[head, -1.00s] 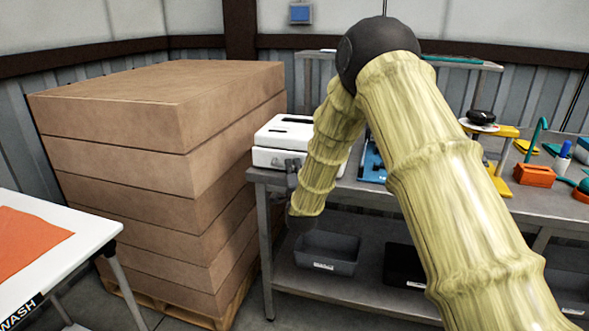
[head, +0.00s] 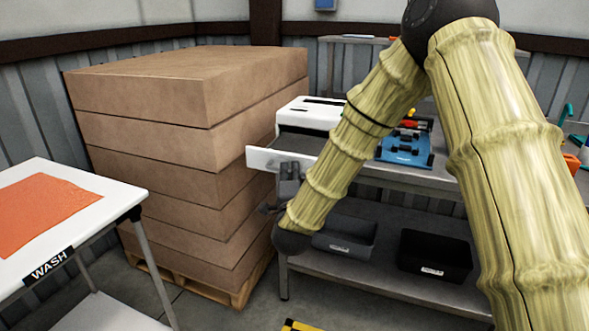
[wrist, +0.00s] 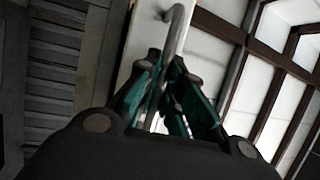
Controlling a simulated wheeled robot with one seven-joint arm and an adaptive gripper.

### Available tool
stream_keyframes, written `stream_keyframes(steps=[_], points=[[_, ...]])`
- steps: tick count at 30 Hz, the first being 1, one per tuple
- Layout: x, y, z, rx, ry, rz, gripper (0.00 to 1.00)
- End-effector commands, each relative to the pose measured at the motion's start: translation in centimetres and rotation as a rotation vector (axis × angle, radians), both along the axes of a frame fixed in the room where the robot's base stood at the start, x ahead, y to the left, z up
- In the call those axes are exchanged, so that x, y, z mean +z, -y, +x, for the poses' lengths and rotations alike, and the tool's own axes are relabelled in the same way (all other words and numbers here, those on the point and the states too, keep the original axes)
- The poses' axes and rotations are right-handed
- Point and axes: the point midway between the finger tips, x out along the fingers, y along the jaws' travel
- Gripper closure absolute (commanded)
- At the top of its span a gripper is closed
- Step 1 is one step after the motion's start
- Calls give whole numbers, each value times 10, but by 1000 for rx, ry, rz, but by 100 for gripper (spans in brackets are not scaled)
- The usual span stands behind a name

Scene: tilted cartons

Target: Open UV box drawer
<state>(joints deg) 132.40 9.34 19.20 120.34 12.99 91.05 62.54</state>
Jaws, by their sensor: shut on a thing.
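The UV box (head: 318,112) is a white box at the left end of the grey workbench. Its drawer (head: 262,158) is pulled out toward me, with a white front and a dark inside. My gripper (head: 288,172) is at the drawer front in the head view, partly hidden by my arm. In the wrist view, my gripper (wrist: 168,100) has its green-padded fingers shut on the curved metal drawer handle (wrist: 178,32). The white drawer front (wrist: 147,35) shows behind the handle.
A tall stack of brown cartons (head: 185,140) on a pallet stands close left of the drawer. A white table marked WASH (head: 60,215) is at the left. Grey bin (head: 345,238) and black bin (head: 435,256) sit on the lower shelf. A blue fixture (head: 405,148) lies on the bench.

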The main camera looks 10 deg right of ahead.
Motion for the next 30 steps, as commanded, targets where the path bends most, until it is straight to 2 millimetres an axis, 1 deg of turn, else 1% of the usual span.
stream_keyframes(steps=[3,12,13,14,25,28,30], points=[[-1,-2,-3,-1,-2,1,100],[-1,-2,-3,-1,-1,0,100],[-1,-2,-3,-1,-1,0,85],[-1,-3,-3,-1,-1,0,81],[-1,-4,-5,2,-1,0,81],[-3,-6,-12,2,-2,0,81],[-4,-7,-21,2,-3,0,81]])
